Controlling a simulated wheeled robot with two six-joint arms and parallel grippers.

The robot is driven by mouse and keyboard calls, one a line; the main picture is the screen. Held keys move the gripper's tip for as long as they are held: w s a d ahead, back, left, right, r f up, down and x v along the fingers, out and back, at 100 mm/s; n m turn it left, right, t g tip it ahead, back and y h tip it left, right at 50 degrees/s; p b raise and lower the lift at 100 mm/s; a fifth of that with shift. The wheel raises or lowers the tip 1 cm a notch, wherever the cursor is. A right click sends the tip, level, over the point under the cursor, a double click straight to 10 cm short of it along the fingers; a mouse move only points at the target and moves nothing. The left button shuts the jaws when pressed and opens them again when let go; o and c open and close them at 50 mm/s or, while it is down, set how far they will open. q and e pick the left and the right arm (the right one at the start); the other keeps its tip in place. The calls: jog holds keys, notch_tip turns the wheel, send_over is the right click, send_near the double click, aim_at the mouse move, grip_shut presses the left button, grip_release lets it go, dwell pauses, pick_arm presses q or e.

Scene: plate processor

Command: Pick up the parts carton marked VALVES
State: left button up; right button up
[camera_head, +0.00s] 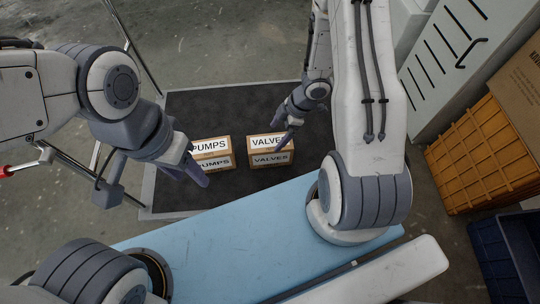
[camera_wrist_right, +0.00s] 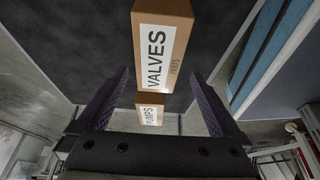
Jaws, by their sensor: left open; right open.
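The carton marked VALVES (camera_head: 270,151) is a small brown box with white labels, standing on a dark mat-like surface (camera_head: 225,112). The carton marked PUMPS (camera_head: 213,153) stands to its left, a gap apart. My right gripper (camera_head: 287,131) is open beside the VALVES carton, at its upper right in the head view. In the right wrist view, the VALVES carton (camera_wrist_right: 163,45) lies ahead of the open fingers (camera_wrist_right: 160,98), with nothing held. The PUMPS carton (camera_wrist_right: 150,108) shows beyond it. My left gripper (camera_head: 196,170) is open at the left of the PUMPS carton, partly covering it.
An orange crate (camera_head: 470,150) and a dark blue crate (camera_head: 505,255) stand on the floor at the right. A grey cabinet (camera_head: 450,60) is at the upper right. The dark surface is clear behind the cartons.

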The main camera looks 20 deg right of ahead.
aim_at(271, 143)
jog(key=b+x, duration=0.3)
jog(key=x, duration=0.1)
jog(key=shift+a+f, duration=0.1)
jog(key=shift+f, duration=0.25)
jog(key=b+x, duration=0.4)
jog(key=shift+w+f, duration=0.15)
jog(key=shift+f, duration=0.15)
jog(key=shift+a+f+b, duration=0.1)
jog(key=shift+f+b, duration=0.15)
jog(key=shift+b, duration=0.25)
jog(key=shift+f, duration=0.2)
grip_shut()
